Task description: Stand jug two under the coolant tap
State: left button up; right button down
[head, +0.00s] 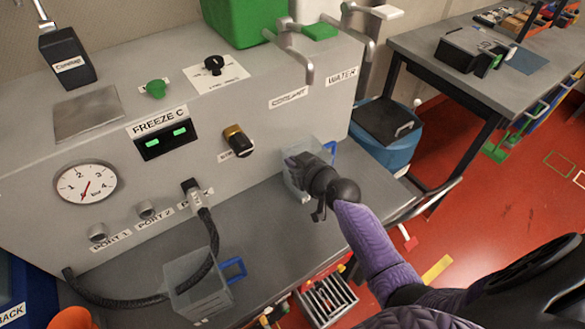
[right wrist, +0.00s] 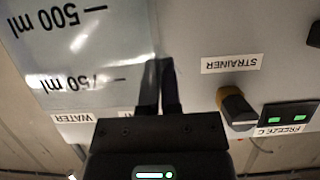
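A clear jug (head: 318,152) with a blue handle is at the right of the bench front, below the coolant label and coolant tap (head: 307,74). My right gripper (head: 303,168) overlaps it. In the right wrist view my gripper's fingers (right wrist: 159,88) are close together at the edge of the clear jug wall (right wrist: 70,60), which has 500 and 750 ml marks; they look closed on it. I cannot tell whether this jug touches the bench. Another clear jug (head: 198,290) with a blue handle stands at the bench's left front. No jug number is readable. My left gripper is not in view.
A black hose (head: 212,238) runs from a port on the grey machine (head: 110,110) and passes by the left jug. The water tap (head: 366,38) is right of the coolant tap. The bench (head: 265,235) is clear between the jugs. A strainer knob (head: 238,141) sticks out of the machine.

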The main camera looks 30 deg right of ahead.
jog(key=c, duration=1.3)
grip_release()
jog(key=shift+f, duration=0.2)
jog(key=o, duration=0.5)
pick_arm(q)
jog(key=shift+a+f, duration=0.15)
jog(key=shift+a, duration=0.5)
pick_arm(e)
jog(key=shift+r, duration=0.1)
jog(key=shift+r+p, duration=0.2)
jog(key=shift+p, duration=0.1)
pick_arm(q)
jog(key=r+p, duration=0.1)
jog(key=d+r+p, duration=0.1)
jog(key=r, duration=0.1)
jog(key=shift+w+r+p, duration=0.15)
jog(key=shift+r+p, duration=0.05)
jog(key=shift+p, duration=0.2)
pick_arm(e)
jog(key=v, duration=1.2)
jog(key=shift+f, duration=0.2)
